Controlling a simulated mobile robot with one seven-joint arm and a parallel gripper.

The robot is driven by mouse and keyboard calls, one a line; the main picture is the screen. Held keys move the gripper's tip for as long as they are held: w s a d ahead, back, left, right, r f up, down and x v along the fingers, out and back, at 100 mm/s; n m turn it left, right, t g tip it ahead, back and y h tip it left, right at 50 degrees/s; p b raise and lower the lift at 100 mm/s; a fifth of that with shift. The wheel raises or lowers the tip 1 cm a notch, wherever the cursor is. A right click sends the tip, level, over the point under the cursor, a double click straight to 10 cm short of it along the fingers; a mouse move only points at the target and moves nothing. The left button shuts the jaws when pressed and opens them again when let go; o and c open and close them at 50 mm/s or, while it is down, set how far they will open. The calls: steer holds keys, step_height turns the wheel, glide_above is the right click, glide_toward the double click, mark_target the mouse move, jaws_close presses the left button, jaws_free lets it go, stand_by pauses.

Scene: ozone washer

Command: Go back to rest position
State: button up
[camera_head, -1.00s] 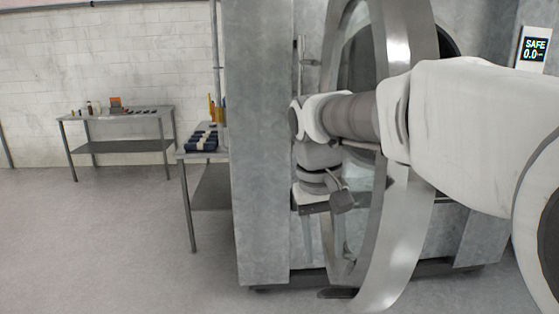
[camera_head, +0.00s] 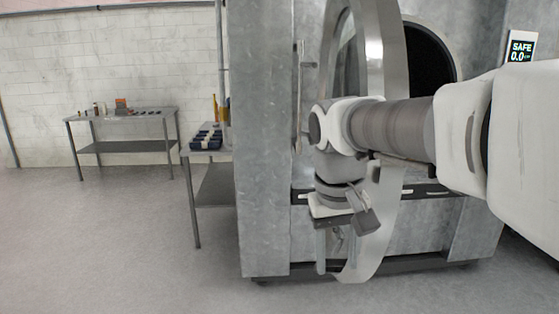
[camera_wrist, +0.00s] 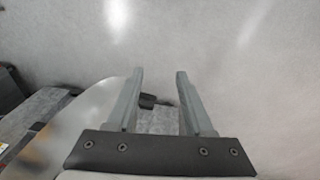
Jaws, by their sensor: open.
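My gripper (camera_wrist: 160,82) is open and empty in the wrist view, its two grey fingers apart above bare floor. In the head view my gripper (camera_head: 335,240) hangs down in front of the washer, low and near the open round door. My arm reaches in from the right side of that view. The ozone washer (camera_head: 262,150) is a large grey metal cabinet. Its round door (camera_head: 385,235) stands swung open, seen nearly edge-on, and is partly hidden behind my arm. The dark round opening (camera_head: 430,55) shows behind the door.
A display (camera_head: 521,48) on the washer reads SAFE 0.0. A side table (camera_head: 215,190) left of the washer holds a dark blue rack (camera_head: 206,138) and yellow bottles. A farther metal table (camera_head: 125,118) stands by the white wall. The floor (camera_head: 110,240) at left is clear.

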steer(key=s+d+f+t, duration=0.2)
steer(key=s, duration=0.4)
steer(key=s+d+f+m+t, duration=0.1)
steer(key=s+d+f+t, duration=0.1)
steer(key=s, duration=0.4)
steer(key=shift+d+t+y, duration=0.3)
steer(key=shift+d+y, duration=0.05)
steer(key=shift+y, duration=0.05)
steer(key=shift+w, duration=0.1)
